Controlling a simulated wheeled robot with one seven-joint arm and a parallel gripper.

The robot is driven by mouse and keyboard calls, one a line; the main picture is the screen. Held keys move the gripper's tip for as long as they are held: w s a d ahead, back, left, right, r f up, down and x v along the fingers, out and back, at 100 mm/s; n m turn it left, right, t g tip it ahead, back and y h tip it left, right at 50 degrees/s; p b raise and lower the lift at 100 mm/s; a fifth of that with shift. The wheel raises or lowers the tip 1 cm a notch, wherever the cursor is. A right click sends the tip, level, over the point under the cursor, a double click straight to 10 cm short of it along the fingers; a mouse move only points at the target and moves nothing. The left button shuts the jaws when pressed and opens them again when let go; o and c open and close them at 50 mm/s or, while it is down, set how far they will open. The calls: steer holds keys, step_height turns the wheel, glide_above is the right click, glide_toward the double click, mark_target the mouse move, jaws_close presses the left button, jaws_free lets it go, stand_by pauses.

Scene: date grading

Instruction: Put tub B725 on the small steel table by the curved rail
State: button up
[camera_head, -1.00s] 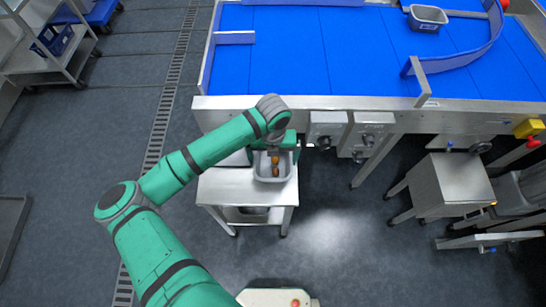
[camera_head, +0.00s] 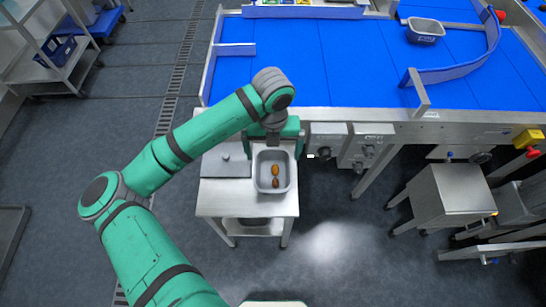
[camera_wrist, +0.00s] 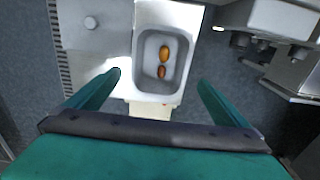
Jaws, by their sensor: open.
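A grey tub (camera_head: 262,181) with two brown dates in it stands upright on a small steel table (camera_head: 215,203) in front of the blue belt. It also shows in the wrist view (camera_wrist: 146,93). My gripper (camera_head: 273,148) is open at the tub's back end in the head view, and its fingers (camera_wrist: 159,80) are spread wide, apart from the tub's sides. A second grey tub (camera_head: 425,37) with a blue label stands on the belt beside the curved rail (camera_head: 462,72). I cannot read B725 on either tub.
A flat grey plate with a knob (camera_head: 226,160) lies left of the near tub on the same table. Control boxes (camera_head: 328,135) hang on the belt frame just right of my gripper. A steel stand (camera_head: 455,190) is at the right. Floor between is clear.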

steer(key=w+d+r+n+t+h, duration=0.1)
steer(key=d+r+n+t+h, duration=0.3)
steer(key=d, duration=0.6)
steer(key=w+d+r+n+t+h, duration=0.2)
steer(key=d+r+n+h, duration=0.3)
steer(key=d, duration=0.5)
steer(key=w+d+r+n+t+h, duration=0.1)
steer(key=d+r+n+t+h, duration=0.3)
steer(key=d, duration=0.5)
steer(key=s+a+f+n+t+y, duration=0.6)
steer(key=s+a+f+n+y, duration=0.7)
steer(key=n, duration=0.8)
steer(key=s+a+f+n, duration=0.1)
steer(key=s+a+f, duration=0.1)
steer(key=s+a, duration=0.6)
steer(key=s+a+f+n, duration=0.1)
steer(key=s+a+f, duration=0.1)
steer(key=s+a, duration=0.6)
steer(key=s, duration=0.5)
steer(key=shift+f+g, duration=0.2)
steer(key=shift+g, duration=0.1)
